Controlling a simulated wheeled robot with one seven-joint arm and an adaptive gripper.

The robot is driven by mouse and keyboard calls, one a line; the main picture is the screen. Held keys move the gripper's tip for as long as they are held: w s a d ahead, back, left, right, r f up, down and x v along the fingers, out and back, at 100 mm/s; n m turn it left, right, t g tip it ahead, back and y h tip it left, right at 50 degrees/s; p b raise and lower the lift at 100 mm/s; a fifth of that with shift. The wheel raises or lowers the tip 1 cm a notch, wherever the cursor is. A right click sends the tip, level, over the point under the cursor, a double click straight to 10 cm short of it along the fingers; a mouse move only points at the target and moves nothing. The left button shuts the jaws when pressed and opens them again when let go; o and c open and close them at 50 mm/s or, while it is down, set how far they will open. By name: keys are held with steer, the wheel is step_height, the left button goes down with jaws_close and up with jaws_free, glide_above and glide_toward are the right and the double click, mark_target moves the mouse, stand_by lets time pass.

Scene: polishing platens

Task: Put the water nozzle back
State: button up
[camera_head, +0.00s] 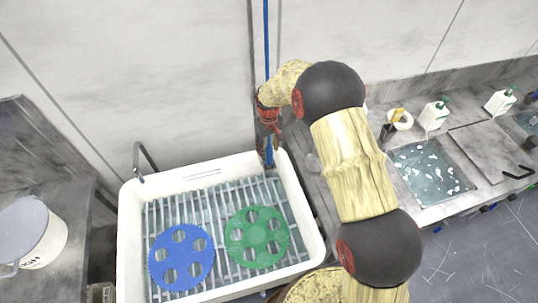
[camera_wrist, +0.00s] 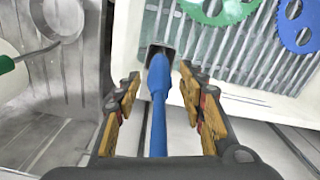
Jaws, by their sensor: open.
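The blue water nozzle (camera_wrist: 158,85) stands between the two fingers of my gripper (camera_wrist: 157,95) in the wrist view. The fingers are open, with a gap on each side of it. The nozzle's tip end lies over a dark opening at the rim of the white sink (camera_wrist: 228,98). In the head view the nozzle (camera_head: 269,152) shows at the sink's back right corner, below my gripper (camera_head: 268,135). A blue hose (camera_head: 266,40) runs up the wall above it. My arm hides part of the nozzle and hose in the head view.
A blue disc (camera_head: 181,257) and a green disc (camera_head: 257,237) lie on the sink's slatted rack. A tap (camera_head: 143,160) stands at the sink's back left. A white bucket (camera_head: 33,232) is at left. Bottles (camera_head: 433,115) and a tape roll (camera_head: 400,119) stand on the right counter.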

step_height(320, 180, up, 7)
steer(key=shift+r, duration=0.2)
steer(key=s+d+r+m+t, duration=0.1)
steer(key=s+d+r, duration=0.4)
steer(key=r, duration=0.5)
steer(key=s+d+r+m+t, duration=0.1)
steer(key=s+d+r+t, duration=0.15)
steer(key=s+r, duration=0.7)
steer(key=s+d+r+m+t, duration=0.1)
steer(key=s+d+r, duration=0.1)
steer(key=s, duration=0.8)
steer(key=s+d+r+m+t, duration=0.1)
steer(key=s+d+r+m, duration=0.1)
steer(key=s, duration=0.8)
step_height(320, 180, up, 3)
steer(key=shift+s+d+f, duration=0.15)
steer(key=shift+s+d, duration=0.2)
steer(key=shift+d, duration=0.5)
steer(key=shift+f, duration=0.1)
